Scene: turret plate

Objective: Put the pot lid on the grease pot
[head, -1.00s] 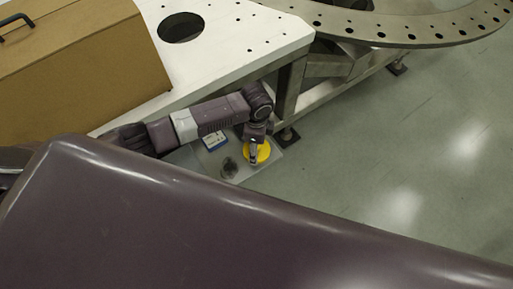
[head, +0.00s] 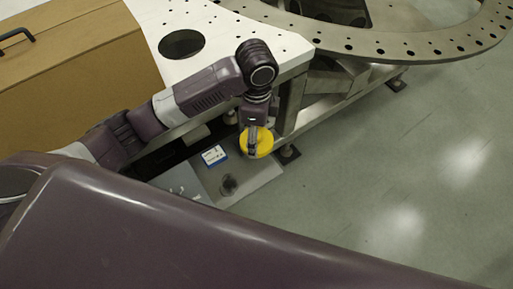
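The pot lid (head: 265,143) is a yellow disc below the wrist of my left arm. My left gripper (head: 252,148) is shut on the lid and holds it above the far right part of a grey tray-like surface. The gripper partly covers the lid. A small dark round open-topped thing (head: 229,185), apparently the grease pot, stands on that surface, nearer to me and left of the lid. The lid is apart from it. My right gripper is out of view.
A blue and white box (head: 214,155) lies on the grey surface (head: 254,178). A white perforated table (head: 225,33) with a large hole and a brown case (head: 70,75) are behind. A metal ring plate (head: 400,46) is at upper right. The floor at right is clear.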

